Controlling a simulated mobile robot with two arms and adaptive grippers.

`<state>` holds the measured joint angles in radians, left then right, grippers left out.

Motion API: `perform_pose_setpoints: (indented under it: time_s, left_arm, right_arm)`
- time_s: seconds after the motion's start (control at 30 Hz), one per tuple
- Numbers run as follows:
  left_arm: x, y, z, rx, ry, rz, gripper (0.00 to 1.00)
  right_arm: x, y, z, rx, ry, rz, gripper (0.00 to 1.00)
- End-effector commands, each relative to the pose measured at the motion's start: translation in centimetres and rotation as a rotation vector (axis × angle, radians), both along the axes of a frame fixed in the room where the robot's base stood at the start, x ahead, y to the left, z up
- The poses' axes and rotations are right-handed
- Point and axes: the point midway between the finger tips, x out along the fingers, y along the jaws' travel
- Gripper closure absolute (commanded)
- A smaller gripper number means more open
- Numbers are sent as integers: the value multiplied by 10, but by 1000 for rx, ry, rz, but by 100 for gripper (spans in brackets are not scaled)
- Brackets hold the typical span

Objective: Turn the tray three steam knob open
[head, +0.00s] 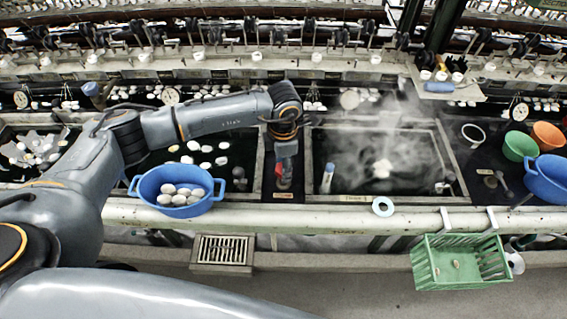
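My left arm reaches in from the left, and its gripper (284,182) points down over the dark strip between two basins. A small red part, perhaps the steam knob (279,168), shows at the fingers; the gripper hides most of it. I cannot tell whether the fingers are open or shut, or touching it. The steaming basin, apparently tray three (440,140), lies just right of the gripper, with white steam over its dark water and a pale clump in it. My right gripper is not in view.
A blue tub (148,184) of white cocoons stands left of the gripper on the front ledge. A white ring (383,207) lies on the front rail. A green crate (425,262) hangs below at right. Green (519,146), orange (548,135) and blue (550,178) bowls stand far right.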

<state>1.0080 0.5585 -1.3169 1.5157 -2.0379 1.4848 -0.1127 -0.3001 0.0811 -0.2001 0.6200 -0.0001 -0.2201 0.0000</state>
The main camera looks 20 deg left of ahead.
Motion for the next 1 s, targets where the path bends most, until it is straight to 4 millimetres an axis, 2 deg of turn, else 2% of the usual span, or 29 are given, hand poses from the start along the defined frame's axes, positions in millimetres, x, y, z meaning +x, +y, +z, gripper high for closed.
perform_pose_setpoints:
  time_s: [0.03,0.17,0.57,1.0]
  left_arm:
    - [0,0,0,0,0,0,64]
    - [0,0,0,0,0,0,90]
    - [0,0,-1,0,0,63,90]
    - [0,0,-3,-1,-1,413,90]
  right_arm:
    - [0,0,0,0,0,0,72]
    - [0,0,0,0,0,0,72]
    - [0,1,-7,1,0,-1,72]
    - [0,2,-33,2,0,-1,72]
